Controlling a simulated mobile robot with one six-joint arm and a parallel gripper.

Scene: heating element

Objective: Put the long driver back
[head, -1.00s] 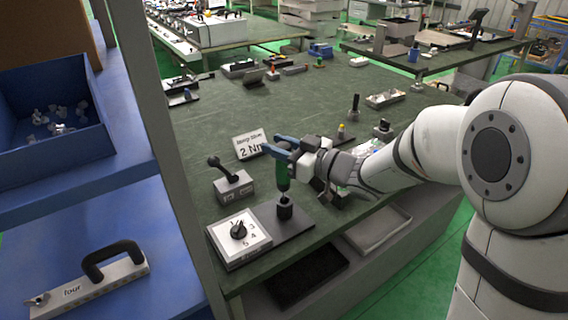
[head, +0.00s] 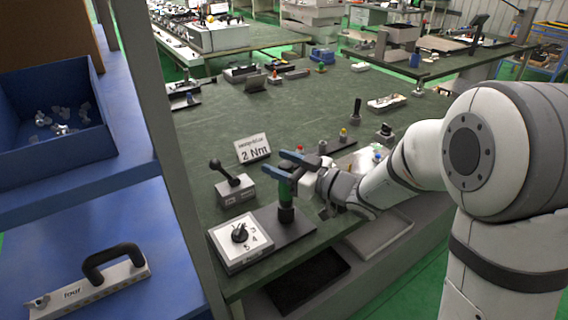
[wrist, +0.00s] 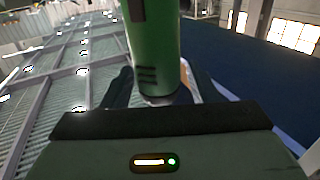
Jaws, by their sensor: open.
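The long driver (head: 285,190) has a green handle and stands upright in the black holder (head: 287,215) on a dark plate at the bench's near edge. My gripper (head: 289,166) is open, with its blue fingers around the upper part of the handle. I cannot tell whether either finger touches it. In the wrist view, the green driver (wrist: 152,45) rises close in front of the gripper body. The driver's lower end is hidden in the holder.
A dial box (head: 240,240) sits left of the holder, with a lever box (head: 235,190) behind it. A "2 Nm" sign (head: 252,148) stands further back. A blue shelf (head: 130,200) and grey post border the left. The bench middle is clear.

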